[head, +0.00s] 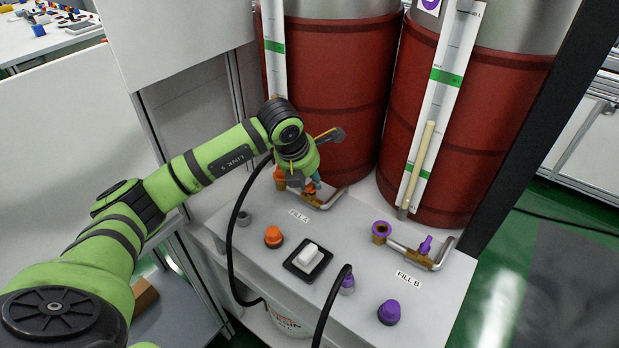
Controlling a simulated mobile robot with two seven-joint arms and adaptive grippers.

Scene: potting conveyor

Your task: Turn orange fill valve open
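The orange fill valve (309,187) stands on a brass and steel pipe behind the FILL A label (299,215). Only a small part of its handle shows, because my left gripper (312,184) is right over it. That gripper points down at the valve, and its fingertips are small and mostly hidden by the wrist. I cannot tell whether they touch or grip the handle. An orange fitting (280,178) is just left of the valve. My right gripper is not in view.
The white bench (345,215) carries an orange knob (273,236), a white rocker switch (308,255), a purple valve (426,244) at FILL B and a purple knob (391,312). A black hose (232,235) loops at the left. Red drums (335,90) stand close behind.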

